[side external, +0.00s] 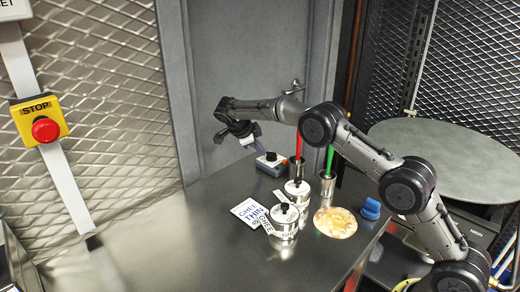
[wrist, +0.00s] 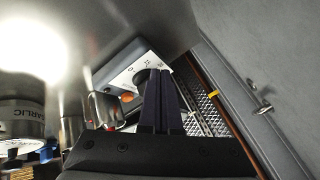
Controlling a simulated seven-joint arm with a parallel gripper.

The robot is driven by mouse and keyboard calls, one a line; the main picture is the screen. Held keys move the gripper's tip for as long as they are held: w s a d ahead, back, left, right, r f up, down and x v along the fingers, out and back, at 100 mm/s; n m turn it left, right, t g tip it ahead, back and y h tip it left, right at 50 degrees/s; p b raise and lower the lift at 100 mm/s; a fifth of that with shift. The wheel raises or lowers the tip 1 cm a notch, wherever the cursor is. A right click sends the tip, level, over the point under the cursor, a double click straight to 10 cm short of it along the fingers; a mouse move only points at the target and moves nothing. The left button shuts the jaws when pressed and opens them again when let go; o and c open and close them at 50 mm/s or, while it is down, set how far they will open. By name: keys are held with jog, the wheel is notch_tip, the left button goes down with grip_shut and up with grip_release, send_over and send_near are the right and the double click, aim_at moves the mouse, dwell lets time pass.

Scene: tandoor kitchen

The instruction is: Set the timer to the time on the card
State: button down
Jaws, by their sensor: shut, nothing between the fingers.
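The timer (side external: 271,164) is a small blue-grey box with a pale face and an orange-red spot, at the back of the steel table. In the wrist view the timer (wrist: 112,76) shows a marked white face, a dark round knob and an orange button; the dial reading is not legible. The white card (side external: 250,212) lies on the table, reading "GHEE THIN" and a smaller line that I cannot read surely. My gripper (side external: 257,147) is shut and empty just above and left of the timer. In the wrist view its fingertips (wrist: 157,72) overlap the knob; I cannot tell whether they touch.
Two white labelled jars (side external: 284,220) with black knobs stand right of the card. Metal cups hold a red-handled (side external: 298,144) and a green-handled tool (side external: 330,160). A flatbread (side external: 335,222) and a blue object (side external: 370,209) lie to the right. The table's left front is clear.

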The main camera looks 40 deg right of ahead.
jog(key=shift+a, duration=0.1)
dwell(0.3)
jog(key=shift+w+a, duration=0.45)
jog(key=shift+a, duration=0.15)
jog(key=w+v, duration=0.1)
jog(key=v, duration=1.2)
jog(key=n+t+h, duration=0.1)
jog(key=n+h, duration=0.1)
jog(key=n, duration=0.8)
send_near(267, 159)
jog(key=f, duration=0.3)
jog(key=shift+d+f, duration=0.15)
jog(key=shift+d, duration=0.25)
jog(key=d, duration=0.3)
jog(key=shift+w+d+f, duration=0.15)
jog(key=shift+w+f, duration=0.1)
jog(key=shift+w, duration=0.1)
jog(key=shift+w+d, duration=0.1)
jog(key=shift+d, duration=0.5)
jog(key=shift+w+d, duration=0.1)
jog(key=shift+w, duration=0.05)
